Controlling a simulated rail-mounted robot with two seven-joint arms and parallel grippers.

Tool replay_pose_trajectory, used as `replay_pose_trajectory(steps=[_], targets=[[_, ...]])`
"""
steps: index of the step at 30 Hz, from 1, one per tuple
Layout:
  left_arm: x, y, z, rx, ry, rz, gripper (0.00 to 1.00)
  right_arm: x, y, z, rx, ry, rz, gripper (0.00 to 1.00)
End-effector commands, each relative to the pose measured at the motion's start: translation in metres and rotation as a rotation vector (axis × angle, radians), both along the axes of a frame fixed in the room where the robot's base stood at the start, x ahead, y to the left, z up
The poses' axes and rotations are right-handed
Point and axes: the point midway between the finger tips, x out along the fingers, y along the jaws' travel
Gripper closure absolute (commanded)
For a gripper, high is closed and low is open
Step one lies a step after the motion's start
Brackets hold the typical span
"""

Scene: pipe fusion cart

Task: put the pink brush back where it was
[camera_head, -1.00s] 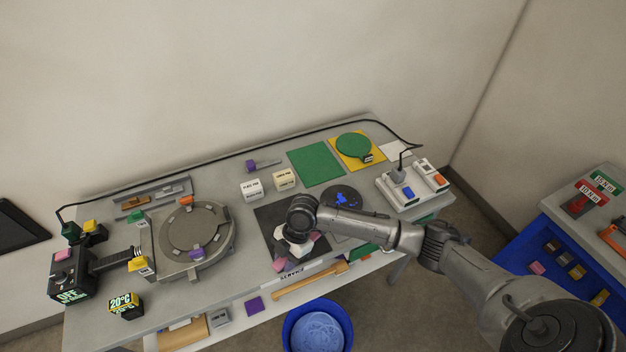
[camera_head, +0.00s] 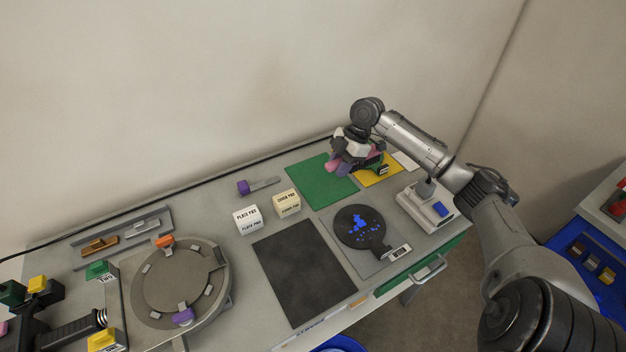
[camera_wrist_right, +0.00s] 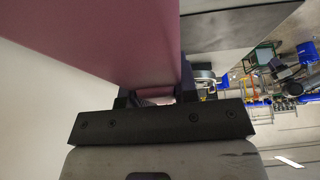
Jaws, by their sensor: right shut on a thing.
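My right gripper (camera_head: 350,160) is over the back of the bench, above the border between the green mat (camera_head: 318,186) and the yellow mat (camera_head: 377,180). It is shut on the pink brush (camera_head: 333,165), of which only a small pink part shows beside the fingers in the head view. In the right wrist view the brush (camera_wrist_right: 100,40) is a large pink surface filling the upper left, held at the jaws (camera_wrist_right: 157,98). Its bristles are not clear, and I cannot tell whether it touches the mat. My left gripper is not in view.
A black paddle with blue bits (camera_head: 358,226) is in front. The dark mat (camera_head: 299,272) is empty. Two labelled pad boxes (camera_head: 247,219) and a purple-ended tool (camera_head: 257,186) stand to the left.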

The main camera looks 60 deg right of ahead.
Motion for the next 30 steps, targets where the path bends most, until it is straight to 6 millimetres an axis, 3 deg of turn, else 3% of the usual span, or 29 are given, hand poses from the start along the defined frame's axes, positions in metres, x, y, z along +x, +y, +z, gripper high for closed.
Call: replay_pose_trajectory(steps=[5,19,30], targets=[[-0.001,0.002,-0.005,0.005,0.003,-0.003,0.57,0.014,0.001,-0.006,0.006,-0.004,-0.006,1.0],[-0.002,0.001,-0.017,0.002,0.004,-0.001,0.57,0.094,0.03,-0.056,0.004,-0.003,-0.006,1.0],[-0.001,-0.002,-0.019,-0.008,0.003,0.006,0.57,0.108,0.035,-0.07,0.001,0.0,-0.005,1.0]])
